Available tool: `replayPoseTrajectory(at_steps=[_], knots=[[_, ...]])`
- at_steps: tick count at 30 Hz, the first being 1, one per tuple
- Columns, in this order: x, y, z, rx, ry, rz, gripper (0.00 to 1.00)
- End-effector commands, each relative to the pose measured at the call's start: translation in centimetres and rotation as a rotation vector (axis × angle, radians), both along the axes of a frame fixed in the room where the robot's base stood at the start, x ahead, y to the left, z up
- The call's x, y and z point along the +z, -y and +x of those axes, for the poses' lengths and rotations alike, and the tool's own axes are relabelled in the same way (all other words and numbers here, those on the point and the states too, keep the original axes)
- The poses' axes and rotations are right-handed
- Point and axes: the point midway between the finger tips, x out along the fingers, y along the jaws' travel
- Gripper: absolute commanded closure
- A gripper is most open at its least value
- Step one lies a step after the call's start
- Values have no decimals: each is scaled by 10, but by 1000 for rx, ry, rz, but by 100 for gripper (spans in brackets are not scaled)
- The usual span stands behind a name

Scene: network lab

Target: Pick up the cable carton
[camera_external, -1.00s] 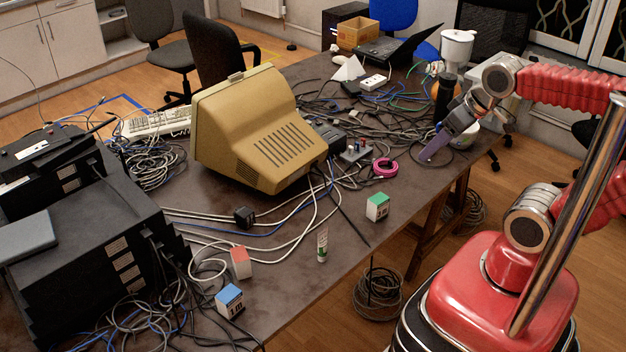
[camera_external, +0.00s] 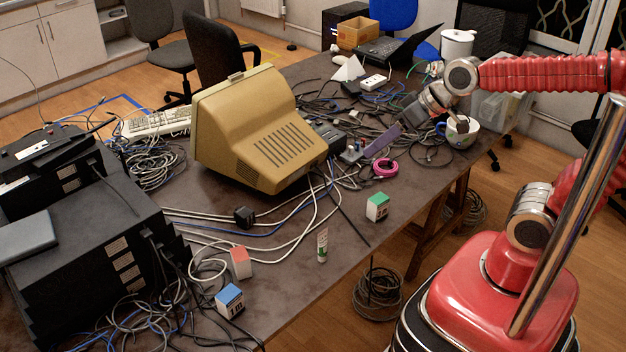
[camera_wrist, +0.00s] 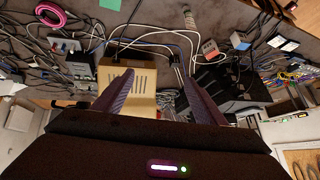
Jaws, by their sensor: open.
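Three small cartons stand on the table. The first has a green top (camera_external: 377,207), the second is orange-red and white (camera_external: 240,262), and the third is blue and white (camera_external: 229,301) with dark lettering. I cannot tell which is the cable carton. My gripper (camera_external: 373,151) is open and empty above the table, up and beyond the green-topped carton. In the wrist view the fingers (camera_wrist: 155,71) are spread apart. The green top (camera_wrist: 114,4) shows at the upper edge there; the orange-red carton (camera_wrist: 210,49) and blue carton (camera_wrist: 238,41) are right of the fingers.
A beige monitor (camera_external: 255,130) stands mid-table. Black equipment (camera_external: 85,255) fills the left end. A white tube (camera_external: 322,245) stands near the front edge. A pink cable coil (camera_external: 385,167), a mug (camera_external: 461,133) and loose cables lie around. Some bare tabletop surrounds the green-topped carton.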

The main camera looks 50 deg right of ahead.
Motion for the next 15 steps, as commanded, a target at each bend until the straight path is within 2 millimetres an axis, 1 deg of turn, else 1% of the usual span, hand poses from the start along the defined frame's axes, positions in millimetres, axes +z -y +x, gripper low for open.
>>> replayPoseTrajectory(at_steps=[1, 6, 11, 15], knots=[[-1, -16, 10, 22, 9, 20, 35], [0, -68, 43, 65, 63, 92, 35], [-4, -117, 69, 89, 107, 151, 35], [-10, -158, 88, 97, 141, 193, 35]])
